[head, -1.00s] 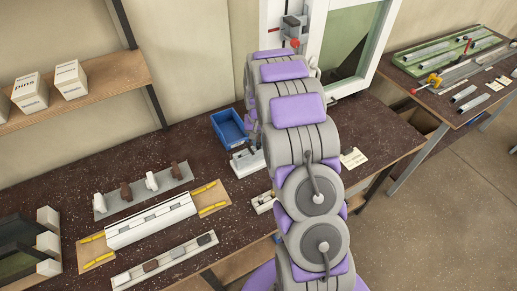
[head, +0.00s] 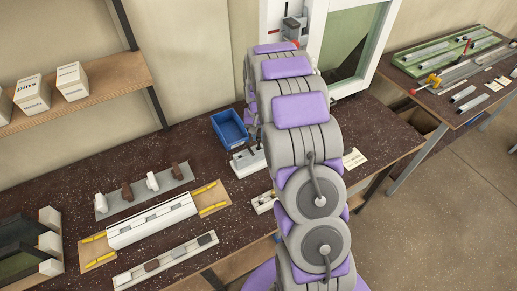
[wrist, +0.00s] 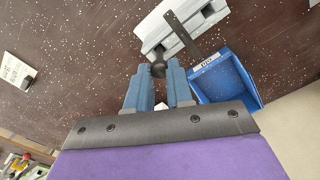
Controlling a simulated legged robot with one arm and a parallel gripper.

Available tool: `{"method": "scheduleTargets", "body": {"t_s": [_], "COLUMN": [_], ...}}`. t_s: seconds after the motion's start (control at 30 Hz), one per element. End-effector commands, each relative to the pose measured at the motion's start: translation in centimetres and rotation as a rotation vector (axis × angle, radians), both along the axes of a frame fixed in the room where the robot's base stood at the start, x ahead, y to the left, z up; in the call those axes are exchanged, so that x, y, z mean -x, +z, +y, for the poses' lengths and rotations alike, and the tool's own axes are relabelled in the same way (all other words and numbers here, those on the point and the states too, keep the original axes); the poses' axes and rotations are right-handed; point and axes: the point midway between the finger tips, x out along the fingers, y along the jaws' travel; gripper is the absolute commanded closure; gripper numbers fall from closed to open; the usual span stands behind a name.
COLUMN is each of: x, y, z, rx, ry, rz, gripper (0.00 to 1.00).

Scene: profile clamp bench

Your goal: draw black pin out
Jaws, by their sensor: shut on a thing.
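My gripper (wrist: 159,69) shows in the wrist view with its two blue fingers shut on the round black head of the black pin (wrist: 158,70). A short dark part of the pin runs from the head toward the white block (wrist: 160,25). I cannot tell how much of the pin sits in the block. A dark flat bar (wrist: 182,36) lies across the block. In the head view the white block (head: 245,163) stands on the dark bench beside my arm, which hides my gripper there.
A blue bin (wrist: 225,80) stands close to the right of my fingers; it also shows in the head view (head: 230,127). A white profile (head: 150,220) and rails fill the bench's left. A window frame stands behind.

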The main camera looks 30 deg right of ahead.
Motion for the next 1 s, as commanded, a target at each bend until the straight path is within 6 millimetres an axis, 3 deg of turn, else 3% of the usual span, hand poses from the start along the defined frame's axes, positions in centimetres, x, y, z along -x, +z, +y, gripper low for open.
{"method": "scheduleTargets", "body": {"t_s": [1.0], "x": [0.0], "y": [5.2], "z": [0.0], "rx": [0.000], "ry": [0.000], "rz": [0.001], "gripper": [1.00]}}
